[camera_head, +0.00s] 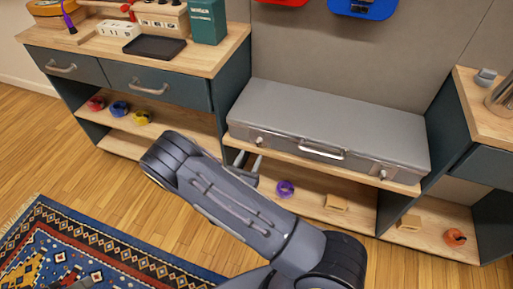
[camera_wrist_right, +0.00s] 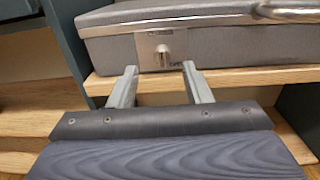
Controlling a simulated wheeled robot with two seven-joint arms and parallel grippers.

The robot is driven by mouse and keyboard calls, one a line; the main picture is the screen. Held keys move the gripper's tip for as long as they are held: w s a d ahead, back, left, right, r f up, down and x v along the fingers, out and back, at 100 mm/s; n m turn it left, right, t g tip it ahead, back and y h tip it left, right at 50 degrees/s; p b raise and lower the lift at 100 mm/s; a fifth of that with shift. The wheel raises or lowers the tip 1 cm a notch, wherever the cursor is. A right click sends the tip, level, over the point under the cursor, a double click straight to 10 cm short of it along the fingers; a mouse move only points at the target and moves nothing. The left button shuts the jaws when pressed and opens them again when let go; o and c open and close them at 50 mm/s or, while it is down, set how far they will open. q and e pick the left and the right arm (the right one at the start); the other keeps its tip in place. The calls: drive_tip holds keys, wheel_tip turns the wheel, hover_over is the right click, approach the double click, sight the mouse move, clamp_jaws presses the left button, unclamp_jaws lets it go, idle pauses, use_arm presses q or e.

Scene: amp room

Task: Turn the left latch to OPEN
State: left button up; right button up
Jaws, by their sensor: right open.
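A closed grey case (camera_head: 330,118) lies on a wooden shelf, with a silver handle (camera_head: 322,150) at its front middle. Its left latch (camera_head: 260,140) is a small knob on a light plate at the front left. In the right wrist view the latch (camera_wrist_right: 162,52) stands ahead, its knob roughly upright, with tiny lettering above and below that I cannot read surely. My right gripper (camera_head: 249,161) is open and empty, just in front of and below the latch; its fingers (camera_wrist_right: 158,82) are apart and do not touch it.
The right latch (camera_head: 383,174) is at the case's other end. The shelf edge (camera_wrist_right: 240,78) runs just below the case, close to my fingers. A purple ring (camera_head: 285,188) and wooden blocks (camera_head: 337,203) lie on the lower shelf. A drawer cabinet (camera_head: 128,78) stands at left.

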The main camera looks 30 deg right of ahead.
sight(257, 143)
drive_tip(key=x, duration=0.7)
drive_tip(key=shift+s+b, duration=0.15)
drive_tip(key=shift+b, duration=0.15)
drive_tip(key=c, duration=0.9)
drive_tip(key=shift+c, duration=0.2)
